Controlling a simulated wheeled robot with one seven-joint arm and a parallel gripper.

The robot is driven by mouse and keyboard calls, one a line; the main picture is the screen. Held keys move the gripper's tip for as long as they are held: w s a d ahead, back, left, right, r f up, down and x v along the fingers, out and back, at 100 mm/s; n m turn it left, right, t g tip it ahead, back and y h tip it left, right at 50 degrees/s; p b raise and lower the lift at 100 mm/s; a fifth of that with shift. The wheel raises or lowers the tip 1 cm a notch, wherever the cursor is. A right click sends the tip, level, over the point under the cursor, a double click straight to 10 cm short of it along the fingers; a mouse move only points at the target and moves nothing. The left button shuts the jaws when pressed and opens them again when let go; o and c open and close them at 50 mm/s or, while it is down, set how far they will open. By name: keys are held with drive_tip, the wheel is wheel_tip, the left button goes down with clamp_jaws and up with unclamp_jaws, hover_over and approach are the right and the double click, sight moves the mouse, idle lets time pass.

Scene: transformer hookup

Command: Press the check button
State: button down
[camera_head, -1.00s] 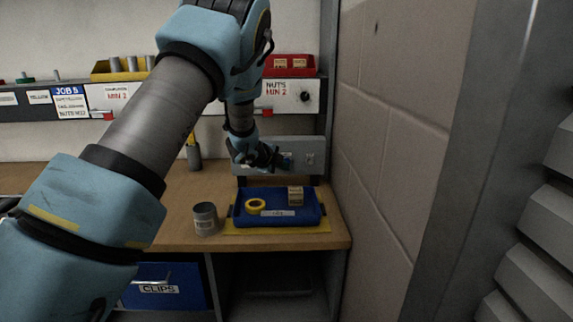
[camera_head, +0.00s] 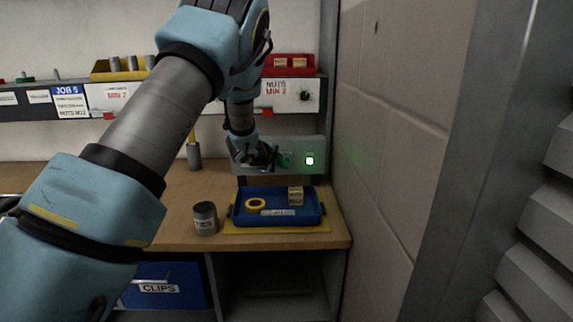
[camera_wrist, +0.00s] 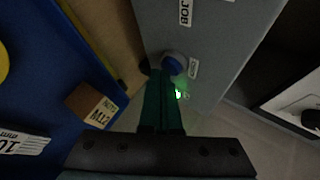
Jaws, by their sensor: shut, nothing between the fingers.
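A lamp (camera_head: 309,160) on the panel glows bright green; a green glow also shows beside my fingers in the wrist view (camera_wrist: 179,94).
A blue tray (camera_head: 277,221) with a yellow tape roll (camera_head: 256,205) and a small box (camera_head: 295,196) sits below the panel. A grey can (camera_head: 205,217) stands left of the tray. A block wall (camera_head: 385,150) closes the right side.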

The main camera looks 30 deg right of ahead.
drive_tip(key=shift+s+a+b, duration=0.3)
drive_tip(key=shift+s+b, duration=0.05)
drive_tip(key=shift+s, duration=0.3)
drive_tip(key=shift+s+a+b, duration=0.35)
drive_tip(key=shift+s+b, duration=0.15)
drive_tip(key=shift+s, duration=0.25)
drive_tip(key=shift+s+a+b, duration=0.4)
drive_tip(key=shift+s+b, duration=0.05)
drive_tip(key=shift+s, duration=0.3)
drive_tip(key=shift+s+a+b, duration=0.35)
drive_tip(key=shift+s+b, duration=0.15)
drive_tip(key=shift+s, duration=0.25)
